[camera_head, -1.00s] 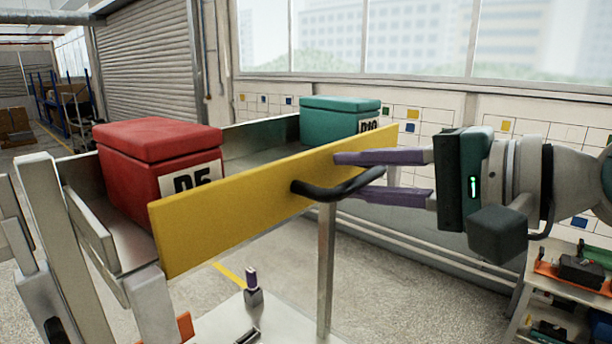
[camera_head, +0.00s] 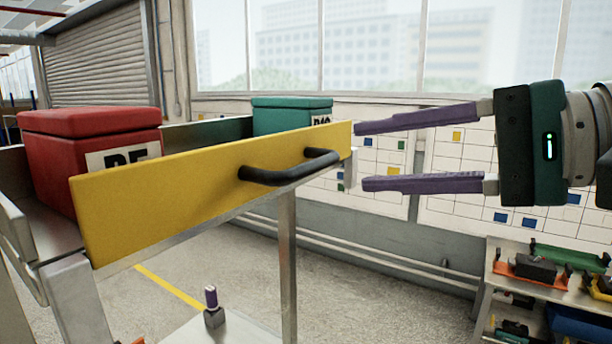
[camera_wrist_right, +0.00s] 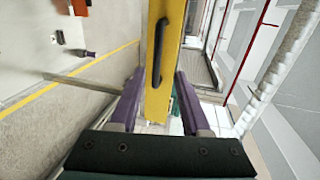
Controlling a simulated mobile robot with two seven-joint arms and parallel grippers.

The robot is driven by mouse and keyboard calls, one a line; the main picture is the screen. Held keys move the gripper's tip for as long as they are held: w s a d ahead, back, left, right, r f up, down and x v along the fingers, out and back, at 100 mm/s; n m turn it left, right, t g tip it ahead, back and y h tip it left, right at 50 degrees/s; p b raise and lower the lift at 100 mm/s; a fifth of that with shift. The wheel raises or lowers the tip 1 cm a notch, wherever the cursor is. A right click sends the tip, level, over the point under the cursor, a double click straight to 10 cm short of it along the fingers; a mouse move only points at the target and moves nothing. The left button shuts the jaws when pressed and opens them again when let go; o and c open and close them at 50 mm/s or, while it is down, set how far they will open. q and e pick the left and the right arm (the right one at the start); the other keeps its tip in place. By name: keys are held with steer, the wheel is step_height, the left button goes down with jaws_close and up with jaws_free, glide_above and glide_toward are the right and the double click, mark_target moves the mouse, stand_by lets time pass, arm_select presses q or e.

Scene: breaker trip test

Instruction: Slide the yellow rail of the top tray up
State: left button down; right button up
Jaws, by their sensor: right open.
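The yellow rail (camera_head: 165,200) stands upright along the near long side of the top tray (camera_head: 40,225), in front of the boxes. A black bar handle (camera_head: 290,172) sits on its outer face towards the right end. My right gripper (camera_head: 361,156) is open and empty just right of the rail's right end, apart from the handle. In the wrist view the rail (camera_wrist_right: 164,85) runs up between the two purple fingers (camera_wrist_right: 158,80), with the handle (camera_wrist_right: 157,50) ahead of them. My left gripper does not show.
A red box (camera_head: 85,150) and a teal box (camera_head: 290,113) stand on the tray, partly hidden by the rail. A small purple-topped object (camera_head: 212,305) stands on the lower shelf. A shelf with tools (camera_head: 535,270) stands at right.

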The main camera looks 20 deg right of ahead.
steer(key=shift+b+v, duration=0.35)
steer(key=shift+v, duration=0.6)
stand_by(0.3)
steer(key=s+a+f+n+g+h+p, duration=0.1)
steer(key=s+f+n+g+h+p, duration=0.2)
steer(key=f, duration=0.4)
steer(key=s+a+f+n+g+h+p, duration=0.1)
steer(key=s+f+n+g+h+p, duration=0.1)
steer(key=s+f+n, duration=0.4)
steer(key=s+f+n+g+h+p, duration=0.2)
steer(key=s+f+n+g+h, duration=0.1)
steer(key=s, duration=0.6)
steer(key=shift+s+d+f+g+h, duration=0.15)
steer(key=shift+d+f+g+h, duration=0.15)
steer(key=shift+d+f+h, duration=0.25)
